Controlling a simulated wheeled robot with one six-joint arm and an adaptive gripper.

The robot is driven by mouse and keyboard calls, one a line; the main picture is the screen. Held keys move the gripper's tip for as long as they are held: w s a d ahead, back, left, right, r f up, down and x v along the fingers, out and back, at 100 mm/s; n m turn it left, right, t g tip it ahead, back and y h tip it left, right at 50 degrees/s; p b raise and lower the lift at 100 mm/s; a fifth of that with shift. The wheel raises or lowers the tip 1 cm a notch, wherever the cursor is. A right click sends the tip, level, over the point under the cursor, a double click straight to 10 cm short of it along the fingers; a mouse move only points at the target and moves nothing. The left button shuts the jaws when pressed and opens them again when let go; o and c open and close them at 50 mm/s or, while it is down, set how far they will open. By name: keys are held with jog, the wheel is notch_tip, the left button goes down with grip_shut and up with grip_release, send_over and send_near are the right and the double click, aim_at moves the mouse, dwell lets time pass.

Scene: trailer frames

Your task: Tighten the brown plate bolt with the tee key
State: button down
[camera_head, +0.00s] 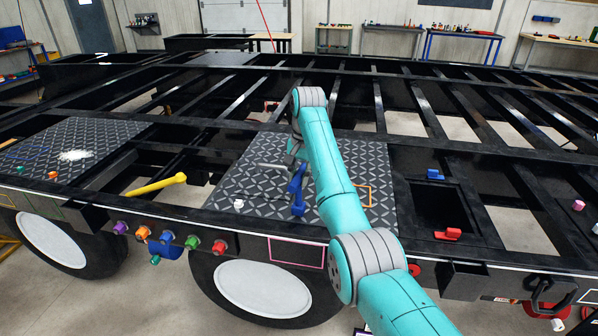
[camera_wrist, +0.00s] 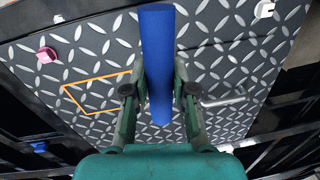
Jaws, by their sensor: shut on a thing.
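My gripper (camera_head: 294,160) is over the middle diamond-pattern plate (camera_head: 240,180). In the wrist view its two fingers (camera_wrist: 159,75) are shut on a blue bar-shaped tool (camera_wrist: 157,35). The blue tool also shows in the head view (camera_head: 297,190), above the plate. Whether it has a tee shape is not clear, and whether it touches the plate I cannot tell. A white bolt-like piece (camera_head: 238,204) sits at the plate's near left; it is at the top right of the wrist view (camera_wrist: 263,9). A pink one (camera_wrist: 46,55) is at top left there. I cannot make out a brown bolt.
A yellow tool (camera_head: 155,185) lies across the frame left of the plate. Several coloured knobs (camera_head: 192,242) line the near rail. An orange outline (camera_head: 365,196) marks the plate's right. A red piece (camera_head: 448,234) sits by an open square hole. Black beams and gaps surround everything.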

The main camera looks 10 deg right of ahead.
jog(key=m, duration=1)
jog(key=shift+s+t+h, duration=0.1)
jog(key=shift+t+h, duration=0.2)
jog(key=m, duration=0.4)
jog(key=shift+h, duration=0.3)
jog(key=m, duration=0.5)
jog(key=shift+s, duration=0.1)
jog(key=shift+r, duration=0.15)
jog(key=shift+r, duration=2.35)
jog(key=shift+s+f, duration=0.1)
